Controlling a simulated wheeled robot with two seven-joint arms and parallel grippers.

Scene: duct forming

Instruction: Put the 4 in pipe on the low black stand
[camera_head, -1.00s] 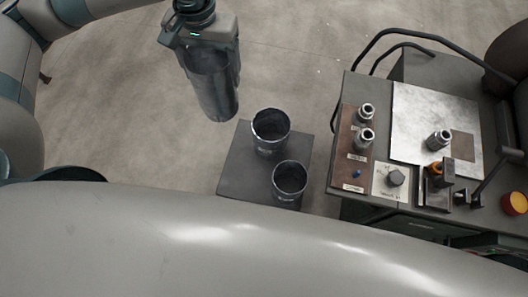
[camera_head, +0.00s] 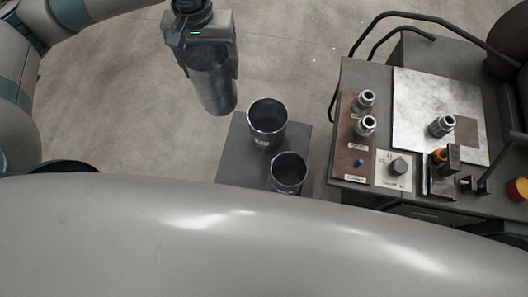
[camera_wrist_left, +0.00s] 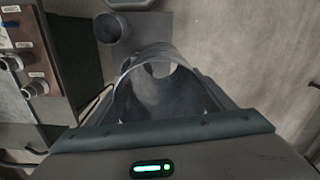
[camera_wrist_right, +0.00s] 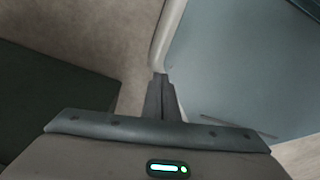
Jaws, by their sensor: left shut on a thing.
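A dark grey metal pipe (camera_head: 213,92) is held in my left gripper (camera_head: 206,62). It hangs to the upper left of the low black stand (camera_head: 236,160), clear of its top in the head view. In the left wrist view the fingers are closed around the pipe (camera_wrist_left: 160,95), and I look into its open end. Two shorter, wider-looking pipes, one farther (camera_head: 267,124) and one nearer (camera_head: 288,172), stand upright on the stand. My right gripper (camera_wrist_right: 160,82) shows only in its wrist view, with its fingers together and nothing between them.
A workbench (camera_head: 432,193) stands right of the stand, with several small metal fittings, a pale plate (camera_head: 415,95) and a black rail (camera_head: 400,20). The stand's left part is bare. Open floor lies left of and beyond it. My own body covers the picture's bottom.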

